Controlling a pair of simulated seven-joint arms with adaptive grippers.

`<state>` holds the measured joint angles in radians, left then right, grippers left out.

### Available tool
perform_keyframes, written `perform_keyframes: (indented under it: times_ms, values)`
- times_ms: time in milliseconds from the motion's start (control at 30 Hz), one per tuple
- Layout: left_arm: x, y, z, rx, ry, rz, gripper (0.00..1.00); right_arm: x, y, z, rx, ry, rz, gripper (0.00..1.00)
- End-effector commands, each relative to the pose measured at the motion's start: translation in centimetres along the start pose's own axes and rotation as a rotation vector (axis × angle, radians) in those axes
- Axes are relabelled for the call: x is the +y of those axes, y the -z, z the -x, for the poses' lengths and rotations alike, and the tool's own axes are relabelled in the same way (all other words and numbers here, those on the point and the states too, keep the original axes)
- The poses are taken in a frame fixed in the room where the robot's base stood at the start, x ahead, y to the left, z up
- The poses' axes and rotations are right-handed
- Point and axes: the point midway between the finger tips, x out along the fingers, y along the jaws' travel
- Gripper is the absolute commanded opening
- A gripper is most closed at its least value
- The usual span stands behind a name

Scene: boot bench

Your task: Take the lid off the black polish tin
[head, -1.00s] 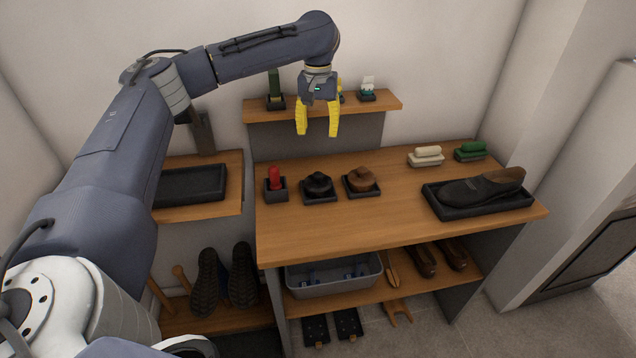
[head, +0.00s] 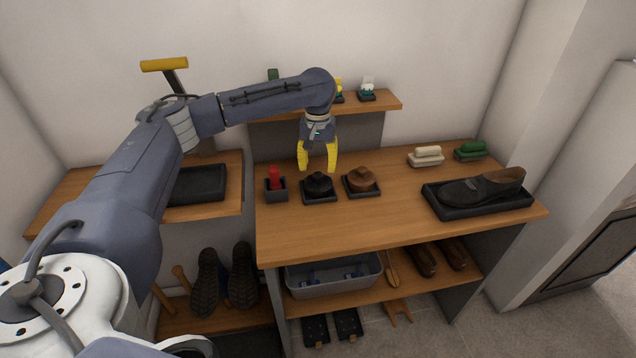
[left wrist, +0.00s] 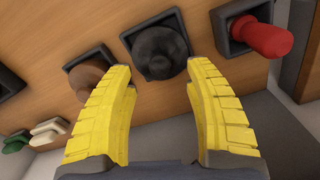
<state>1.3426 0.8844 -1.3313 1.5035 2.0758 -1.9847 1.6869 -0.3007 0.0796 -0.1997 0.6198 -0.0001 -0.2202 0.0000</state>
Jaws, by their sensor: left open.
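The black polish tin (head: 318,184) with its dark knobbed lid sits in a black square tray on the bench top, between the red item and the brown tin. It also shows in the left wrist view (left wrist: 158,50), ahead of the fingertips and roughly midway between them. My left gripper (head: 317,168) has yellow fingers that are spread open and empty, just above and behind the black tin. In the left wrist view the two fingers (left wrist: 165,75) stand apart with nothing between them. My right gripper is not in view.
The brown tin (head: 361,180) stands close to the right, and a red item in a holder (head: 276,184) close to the left. A shoe on a black tray (head: 478,194) is at the right. Brushes (head: 426,156) lie at the back. The bench front is clear.

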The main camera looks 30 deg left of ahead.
Motion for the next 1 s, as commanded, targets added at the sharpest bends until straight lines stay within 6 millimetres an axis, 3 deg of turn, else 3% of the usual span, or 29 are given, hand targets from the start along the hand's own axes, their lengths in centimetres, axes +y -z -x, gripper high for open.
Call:
perform_keyframes:
  times_ms: [400, 833, 1000]
  values:
    - [0.0, -0.1, -4.4, -0.003, 0.000, 0.001, 0.53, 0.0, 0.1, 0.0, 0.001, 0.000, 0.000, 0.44]
    - [0.0, -0.1, -5.1, -0.001, -0.001, 0.001, 0.53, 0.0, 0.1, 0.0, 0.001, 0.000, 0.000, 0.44]
    - [0.0, -0.1, -5.1, -0.001, -0.001, 0.001, 0.33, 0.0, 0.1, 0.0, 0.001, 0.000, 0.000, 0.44]
